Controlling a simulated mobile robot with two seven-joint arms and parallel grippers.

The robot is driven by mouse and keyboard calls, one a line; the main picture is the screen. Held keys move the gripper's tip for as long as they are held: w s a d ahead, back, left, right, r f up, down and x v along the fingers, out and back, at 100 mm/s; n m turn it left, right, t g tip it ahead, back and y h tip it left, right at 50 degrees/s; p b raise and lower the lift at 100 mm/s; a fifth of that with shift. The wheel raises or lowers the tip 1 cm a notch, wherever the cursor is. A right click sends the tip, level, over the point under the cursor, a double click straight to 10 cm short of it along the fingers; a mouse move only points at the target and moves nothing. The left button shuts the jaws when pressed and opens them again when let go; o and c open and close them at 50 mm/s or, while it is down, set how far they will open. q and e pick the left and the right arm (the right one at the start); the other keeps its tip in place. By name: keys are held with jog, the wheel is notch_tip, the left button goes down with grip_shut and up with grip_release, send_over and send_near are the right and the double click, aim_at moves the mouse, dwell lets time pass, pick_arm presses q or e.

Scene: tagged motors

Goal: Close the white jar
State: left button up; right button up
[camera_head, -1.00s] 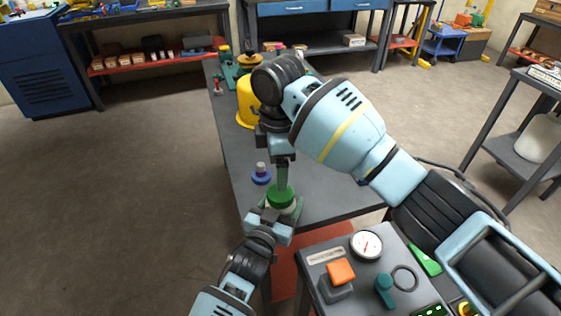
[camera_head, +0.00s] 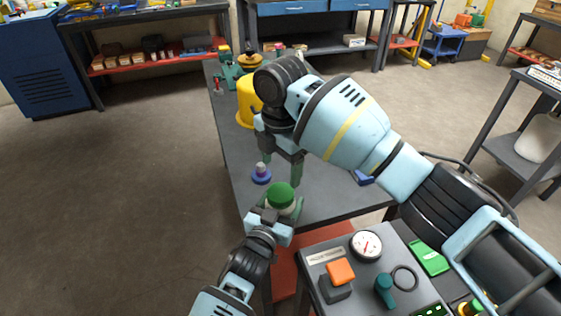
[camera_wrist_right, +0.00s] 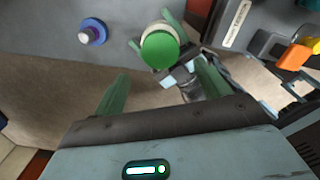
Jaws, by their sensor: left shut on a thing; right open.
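The white jar (camera_head: 289,212) stands near the front edge of the long grey table, and its pale side also shows in the right wrist view (camera_wrist_right: 146,33). A round green lid (camera_head: 281,193) is on top of the jar; it also shows in the right wrist view (camera_wrist_right: 160,50). Whether it is fully seated or screwed tight I cannot tell. My left gripper (camera_head: 282,209) is shut around the jar from the front, below the lid. My right gripper (camera_head: 282,169) is open and empty above the lid, its green fingers apart and clear of it.
A blue round piece with a pale knob (camera_head: 261,174) stands left of the jar. A yellow domed thing (camera_head: 248,102) is farther back. A side table at the front right holds a dial gauge (camera_head: 366,245), an orange-topped block (camera_head: 341,272) and a ring. The table's left edge is close.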

aim_at(281, 191)
jog(key=shift+f, duration=3.85)
jog(key=shift+c, duration=0.4)
jog(key=c, duration=0.9)
jog(key=m, duration=2.4)
jog(key=o, duration=1.1)
jog(key=shift+c, duration=0.2)
